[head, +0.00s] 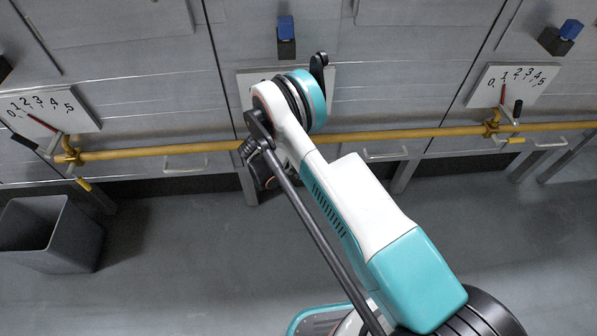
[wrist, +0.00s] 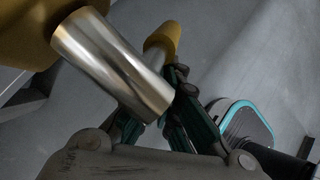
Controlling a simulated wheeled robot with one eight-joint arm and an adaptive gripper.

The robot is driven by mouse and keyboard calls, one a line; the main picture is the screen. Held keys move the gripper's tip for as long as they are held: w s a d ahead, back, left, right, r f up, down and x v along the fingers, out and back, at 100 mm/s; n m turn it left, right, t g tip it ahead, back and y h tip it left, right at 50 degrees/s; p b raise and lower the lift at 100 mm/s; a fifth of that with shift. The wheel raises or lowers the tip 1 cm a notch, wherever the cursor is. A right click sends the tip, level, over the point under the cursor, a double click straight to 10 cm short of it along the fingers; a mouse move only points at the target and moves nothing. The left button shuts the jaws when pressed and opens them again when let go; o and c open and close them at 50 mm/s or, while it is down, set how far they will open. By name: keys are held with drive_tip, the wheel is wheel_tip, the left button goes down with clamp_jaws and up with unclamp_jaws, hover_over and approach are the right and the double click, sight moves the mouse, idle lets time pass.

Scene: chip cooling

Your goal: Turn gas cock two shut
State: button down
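A yellow gas pipe (head: 190,147) runs along the bench fronts in the head view. The middle gas cock is hidden behind my arm there. In the wrist view, a silver metal cylinder (wrist: 112,65) juts from a yellow fitting (wrist: 25,30) at top left. A yellow handle end (wrist: 163,40) shows beyond the cylinder, close to my gripper (wrist: 168,95). One dark green finger lies beside the handle. The other finger is largely covered by the cylinder, so the gap and any grip on the handle cannot be told. My gripper is mostly hidden in the head view.
The left cock (head: 83,184) and right cock (head: 515,140) have yellow handles. Numbered dial boards stand above them, left (head: 75,120) and right (head: 535,85). My arm mostly covers the middle board (head: 245,82). A grey bin (head: 70,240) stands at left. Floor lies clear beside it.

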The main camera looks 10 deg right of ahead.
drive_tip(key=shift+w+d+r, duration=0.2)
drive_tip(key=shift+r, duration=0.1)
drive_tip(key=shift+a+r, duration=0.15)
drive_tip(key=shift+a, duration=0.35)
